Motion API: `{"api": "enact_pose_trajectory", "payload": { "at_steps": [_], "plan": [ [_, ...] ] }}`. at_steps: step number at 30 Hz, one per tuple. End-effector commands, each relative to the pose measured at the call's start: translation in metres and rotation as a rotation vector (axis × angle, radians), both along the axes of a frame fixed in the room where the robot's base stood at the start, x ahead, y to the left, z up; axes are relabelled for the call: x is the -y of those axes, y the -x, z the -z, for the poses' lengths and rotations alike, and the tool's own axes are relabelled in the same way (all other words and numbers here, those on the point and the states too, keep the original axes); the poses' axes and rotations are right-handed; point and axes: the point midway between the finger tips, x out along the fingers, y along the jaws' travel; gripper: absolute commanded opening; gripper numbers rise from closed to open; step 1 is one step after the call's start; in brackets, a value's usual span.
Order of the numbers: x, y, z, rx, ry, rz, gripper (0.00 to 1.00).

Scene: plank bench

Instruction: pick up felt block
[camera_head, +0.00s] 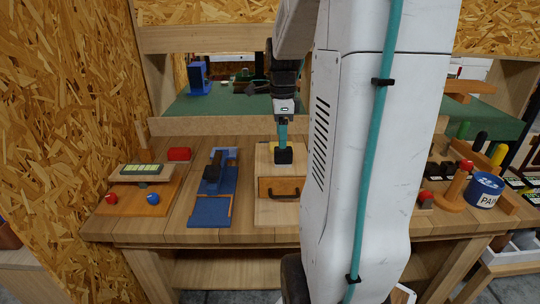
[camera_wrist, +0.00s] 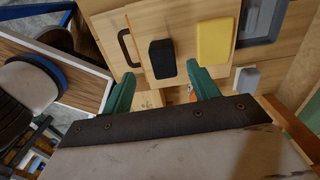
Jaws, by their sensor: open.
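A dark block (camera_wrist: 162,59), which looks like the felt block, lies on a pale wooden drawer box (camera_wrist: 141,22). In the head view the dark block (camera_head: 284,157) is on top of the box, right below my gripper (camera_head: 283,146). My gripper's teal fingers in the wrist view (camera_wrist: 160,74) are open and apart, one toward each side of the dark block's near end. I see nothing held. The exact height gap between fingertips and block cannot be told.
A yellow block (camera_wrist: 215,40) lies close beside the dark block. The box front has a dark handle (camera_head: 284,191). A paint tin (camera_head: 485,191) stands at the right.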

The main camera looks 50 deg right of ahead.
Motion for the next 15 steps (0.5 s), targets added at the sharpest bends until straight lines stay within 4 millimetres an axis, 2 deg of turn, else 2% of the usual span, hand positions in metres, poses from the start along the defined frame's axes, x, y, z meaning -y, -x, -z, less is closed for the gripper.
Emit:
{"api": "enact_pose_trajectory", "payload": {
  "at_steps": [11, 15],
  "plan": [
    [0.005, 0.002, 0.042, -0.003, -0.004, 0.027, 0.60],
    [0.008, 0.003, 0.064, -0.003, -0.004, 0.026, 0.60]
  ]
}}
